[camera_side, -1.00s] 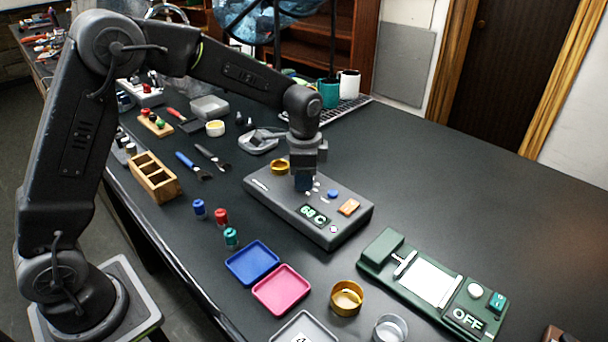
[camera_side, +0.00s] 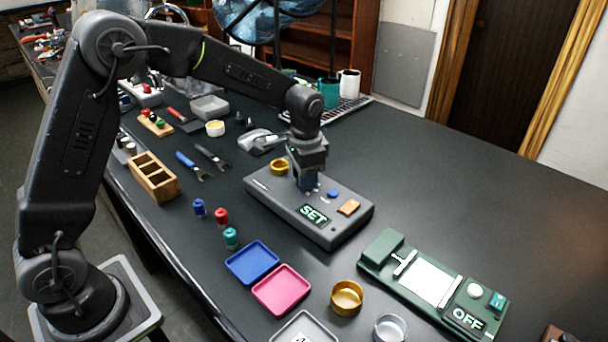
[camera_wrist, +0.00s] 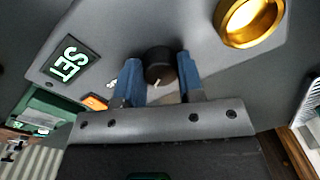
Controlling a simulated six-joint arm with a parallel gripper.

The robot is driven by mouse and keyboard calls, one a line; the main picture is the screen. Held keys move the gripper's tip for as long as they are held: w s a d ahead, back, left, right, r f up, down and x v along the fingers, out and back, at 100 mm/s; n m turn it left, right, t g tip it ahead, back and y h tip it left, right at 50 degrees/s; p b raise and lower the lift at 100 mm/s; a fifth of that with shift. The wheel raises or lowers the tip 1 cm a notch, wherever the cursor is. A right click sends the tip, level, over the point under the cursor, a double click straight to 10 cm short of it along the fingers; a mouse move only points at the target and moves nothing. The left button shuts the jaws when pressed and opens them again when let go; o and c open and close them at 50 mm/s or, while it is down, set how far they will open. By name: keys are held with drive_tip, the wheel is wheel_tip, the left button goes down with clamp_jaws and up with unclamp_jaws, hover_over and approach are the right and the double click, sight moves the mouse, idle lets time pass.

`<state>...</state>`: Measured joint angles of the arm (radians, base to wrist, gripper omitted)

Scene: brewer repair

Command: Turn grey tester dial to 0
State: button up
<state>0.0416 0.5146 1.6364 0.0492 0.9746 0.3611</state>
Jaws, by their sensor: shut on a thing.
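The grey tester (camera_side: 335,228) lies on the dark table in the side view, with its display (camera_side: 314,214) reading SET. The wrist view also shows the SET display (camera_wrist: 70,62). My gripper (camera_side: 308,184) is over the tester in the side view, pointing down. In the wrist view its blue fingers (camera_wrist: 160,75) are shut on the black dial (camera_wrist: 160,62), one finger on each side. A pale pointer line shows on the dial. The dial's number marks cannot be read. In the side view my gripper hides the dial.
A gold ring (camera_side: 279,167) sits on the tester near my gripper, with a blue button (camera_side: 332,194) and an orange button (camera_side: 349,207) beyond. A green device (camera_side: 385,247) reading OFF stands right. Blue (camera_side: 252,262) and pink (camera_side: 281,290) trays lie in front.

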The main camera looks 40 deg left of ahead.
drive_tip(key=n, duration=0.5)
drive_tip(key=shift+n, duration=0.3)
drive_tip(key=n, duration=0.5)
drive_tip(key=shift+n, duration=0.7)
drive_tip(key=o, duration=0.9)
drive_tip(key=shift+r, duration=0.1)
drive_tip(key=r, duration=1.3)
drive_tip(key=shift+w+d+r, duration=0.2)
drive_tip(key=shift+d+r, duration=0.05)
drive_tip(key=shift+r, duration=0.1)
